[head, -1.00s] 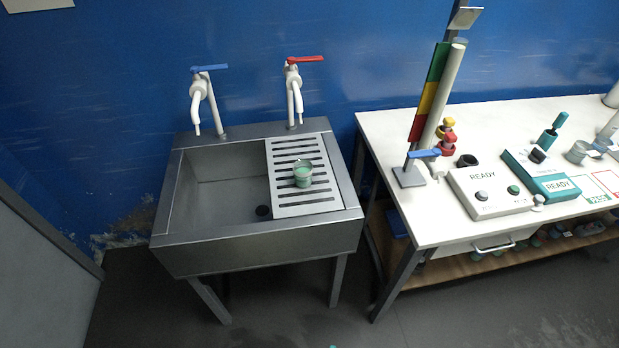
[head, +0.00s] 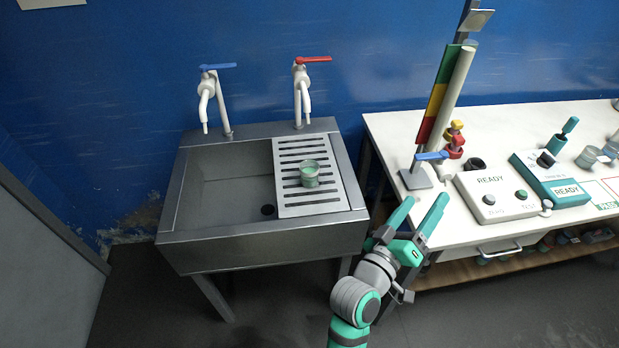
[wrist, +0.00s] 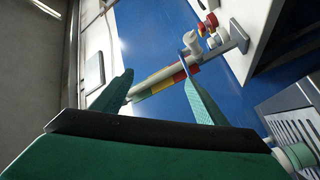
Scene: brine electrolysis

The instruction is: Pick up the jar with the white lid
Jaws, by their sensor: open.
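I cannot make out a jar with a white lid for certain in either view. My gripper (head: 427,203) is open and empty, in front of the bench's left front corner and right of the sink. Its two teal fingers also show spread apart in the wrist view (wrist: 158,82).
The steel sink (head: 220,245) has two taps. The white bench (head: 400,125) holds a stand with a coloured strip (head: 435,105), a white READY box (head: 490,195) and a teal READY box (head: 550,180). Several small items, partly hidden, fill the lower shelf (head: 470,272).

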